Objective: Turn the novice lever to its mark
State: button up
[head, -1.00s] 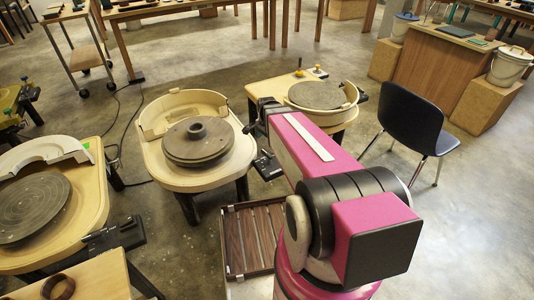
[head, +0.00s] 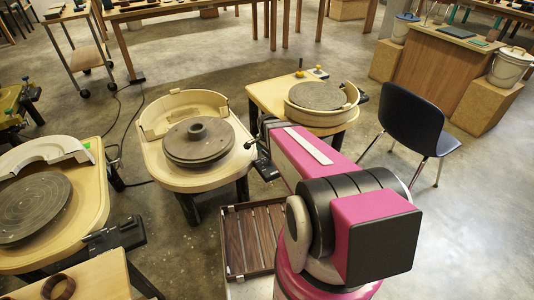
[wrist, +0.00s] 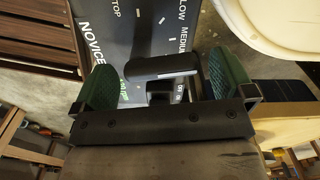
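The black lever (wrist: 155,68) lies across the space between my gripper's two green pads in the wrist view. My gripper (wrist: 163,82) is open, one pad near each end of the lever, with no clear grip on it. Behind the lever is the dark control panel (wrist: 145,25), with white lettering reading NOVICE, TOP, LOW and MEDIUM, and several white ticks. A small green label shows near the left pad. In the head view the panel (head: 265,168) is a small dark box beside the middle wheel; my arm hides my gripper's fingers there.
The middle potter's wheel (head: 197,140) stands left of my arm, and another wheel (head: 318,95) stands behind it. A slatted wooden rack (head: 250,235) is low in front. A dark chair (head: 412,118) stands at the right. A third wheel (head: 35,205) is at the left.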

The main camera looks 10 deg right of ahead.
jog(key=c, duration=0.8)
jog(key=shift+a+n, duration=0.1)
jog(key=shift+n, duration=0.3)
jog(key=n, duration=0.2)
jog(key=shift+s+a+n, duration=0.2)
jog(key=shift+s+n, duration=0.05)
jog(key=shift+n, duration=0.15)
jog(key=n, duration=0.4)
jog(key=shift+s+a+n, duration=0.2)
jog(key=shift+s+n, duration=0.1)
jog(key=shift+s, duration=0.05)
jog(key=n, duration=0.4)
jog(key=shift+s+a, duration=0.1)
jog(key=shift+s, duration=0.3)
jog(key=shift+s+n, duration=0.15)
jog(key=shift+n, duration=0.75)
jog(key=shift+s+n, duration=0.15)
jog(key=shift+n, duration=0.75)
jog(key=o, duration=0.9)
jog(key=shift+c, duration=0.2)
